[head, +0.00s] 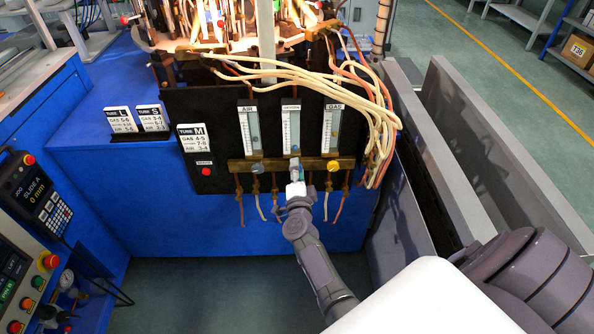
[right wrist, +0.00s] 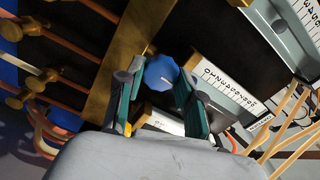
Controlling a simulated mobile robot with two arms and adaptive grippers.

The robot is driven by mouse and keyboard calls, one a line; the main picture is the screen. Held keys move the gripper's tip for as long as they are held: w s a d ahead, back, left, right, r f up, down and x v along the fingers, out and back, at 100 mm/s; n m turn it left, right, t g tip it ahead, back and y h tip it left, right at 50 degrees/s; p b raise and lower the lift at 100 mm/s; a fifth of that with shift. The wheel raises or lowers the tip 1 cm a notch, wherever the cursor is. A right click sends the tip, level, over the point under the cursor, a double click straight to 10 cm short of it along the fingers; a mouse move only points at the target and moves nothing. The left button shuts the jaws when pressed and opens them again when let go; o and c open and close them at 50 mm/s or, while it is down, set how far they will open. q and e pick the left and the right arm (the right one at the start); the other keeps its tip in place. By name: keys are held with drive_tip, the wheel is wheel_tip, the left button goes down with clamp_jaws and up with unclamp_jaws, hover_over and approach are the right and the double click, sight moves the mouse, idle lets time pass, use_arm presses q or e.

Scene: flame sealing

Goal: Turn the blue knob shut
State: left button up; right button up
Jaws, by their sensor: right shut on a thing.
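The blue knob (right wrist: 161,73) shows in the right wrist view, with a small light mark on its face. My right gripper (head: 295,175) reaches up to the brass bar under the middle flowmeter (head: 291,130). Its teal finger pads stand on both sides of the blue knob and are shut on it. In the head view the fingers mostly hide this knob. The AIR flowmeter (head: 249,130), with a grey knob (head: 257,168), is to the left. The GAS flowmeter (head: 332,130), with a yellow knob (head: 333,165), is to the right. My left gripper is not in view.
Pale and orange hoses (head: 370,110) hang close to the right of the panel. Lit burners (head: 215,25) stand above it. Cards for tubes L, S and M (head: 192,142) and a red button (head: 205,171) are on the left. Floor is clear below.

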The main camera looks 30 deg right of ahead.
drive_tip(key=shift+f, duration=0.1)
drive_tip(key=o, duration=1.1)
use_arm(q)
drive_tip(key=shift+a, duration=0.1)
